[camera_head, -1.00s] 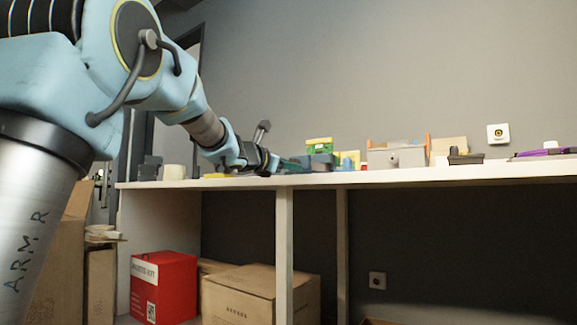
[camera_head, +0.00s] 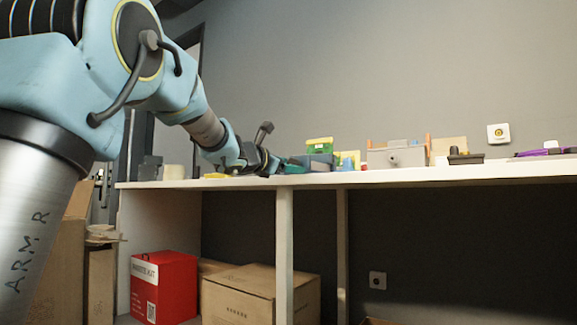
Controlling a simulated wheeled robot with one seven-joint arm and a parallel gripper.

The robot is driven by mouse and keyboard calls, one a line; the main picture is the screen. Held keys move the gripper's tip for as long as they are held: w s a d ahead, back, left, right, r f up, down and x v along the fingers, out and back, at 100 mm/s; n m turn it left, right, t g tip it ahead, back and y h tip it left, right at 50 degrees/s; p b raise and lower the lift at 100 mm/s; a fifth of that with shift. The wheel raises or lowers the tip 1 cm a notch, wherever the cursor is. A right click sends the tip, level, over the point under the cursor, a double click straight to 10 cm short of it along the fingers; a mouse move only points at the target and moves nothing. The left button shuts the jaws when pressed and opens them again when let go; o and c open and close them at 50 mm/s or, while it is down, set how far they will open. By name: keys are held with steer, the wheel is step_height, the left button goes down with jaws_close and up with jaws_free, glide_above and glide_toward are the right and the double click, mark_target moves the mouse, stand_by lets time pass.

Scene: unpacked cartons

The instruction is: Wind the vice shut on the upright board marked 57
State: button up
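My gripper (camera_head: 276,165) is low over the white bench top, at the far end of my arm, seen small and side-on. Its fingers blend with dark and teal items beside it, so I cannot tell whether they are open or shut. Just right of it stands a blue-grey block (camera_head: 318,162), possibly the vice, with a green board-like piece (camera_head: 319,146) upright above it. Further right is a grey box-shaped body (camera_head: 397,156) with a round knob on its front. No number 57 is legible, and I cannot tell which item is the marked board.
The white bench top (camera_head: 450,175) runs across the view. A yellow item (camera_head: 216,176) lies under my wrist. A dark tray-like item (camera_head: 466,157) and a purple item (camera_head: 538,153) lie at right. A red box (camera_head: 163,287) and cardboard carton (camera_head: 260,293) stand below.

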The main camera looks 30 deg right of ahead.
steer(key=shift+o, duration=0.3)
steer(key=p+v, duration=0.2)
steer(key=v, duration=0.9)
steer(key=shift+w+r, duration=0.1)
